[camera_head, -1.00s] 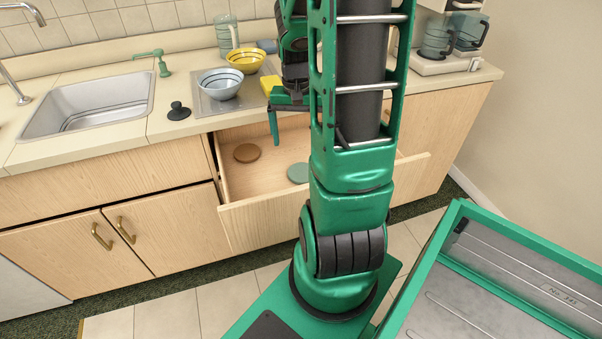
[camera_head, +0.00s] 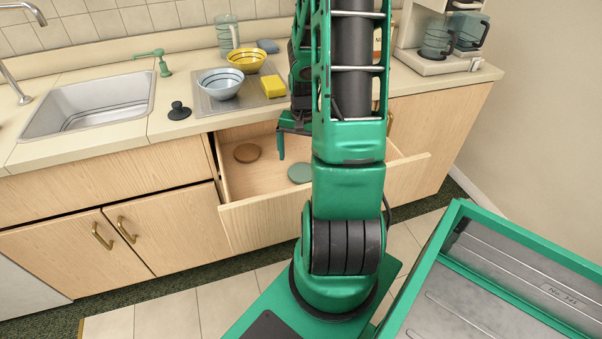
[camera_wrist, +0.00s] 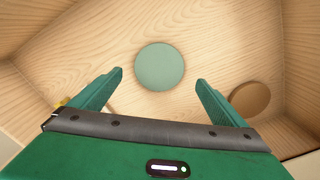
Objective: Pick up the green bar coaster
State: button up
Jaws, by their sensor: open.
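The green bar coaster (camera_head: 299,173) is a flat, round disc lying on the floor of the open drawer (camera_head: 262,213). In the wrist view the green coaster (camera_wrist: 160,67) lies ahead of the fingertips, centred between them and apart from both. My gripper (camera_wrist: 159,80) is open and empty, with its two green fingers spread. In the head view one finger of my gripper (camera_head: 281,147) shows above the drawer; the rest is hidden behind my arm.
A brown round coaster (camera_head: 247,153) lies in the drawer at the left; it also shows in the wrist view (camera_wrist: 251,98). Drawer walls surround both coasters. On the counter above are bowls (camera_head: 220,84), a yellow sponge (camera_head: 273,86) and a black stopper (camera_head: 179,111).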

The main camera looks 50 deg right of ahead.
aim_at(303, 170)
jog(key=shift+s+d+f, duration=0.1)
jog(key=shift+d+f, duration=0.05)
jog(key=shift+f, duration=2.2)
jog(key=c, duration=1.1)
